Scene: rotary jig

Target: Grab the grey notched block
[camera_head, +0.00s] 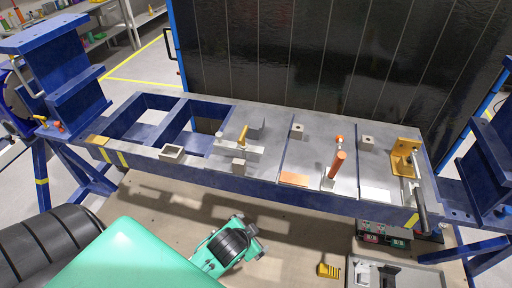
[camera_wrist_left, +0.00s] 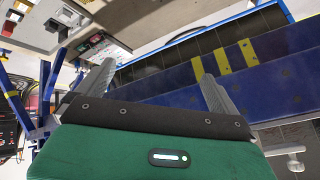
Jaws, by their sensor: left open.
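The top of the blue jig bench (camera_head: 265,185) carries several grey pieces. A grey blocky piece with a step in its outline (camera_head: 232,150) sits left of the bench's middle, beside an upright gold handle. I cannot tell for sure that it is the notched block. A grey hollow square piece (camera_head: 172,154) sits to its left near the front edge. My left gripper (camera_wrist_left: 155,75) is open and empty in the left wrist view, with its fingers wide apart near a blue beam with yellow stripes. No grey block shows between them. My right gripper is not in view.
Small grey blocks with holes (camera_head: 297,131) stand toward the back of the bench. An orange upright cylinder (camera_head: 337,164) and a gold bracket (camera_head: 403,157) stand to the right. Blue side frames (camera_head: 60,75) flank the bench. A dark panel (camera_head: 330,55) stands behind.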

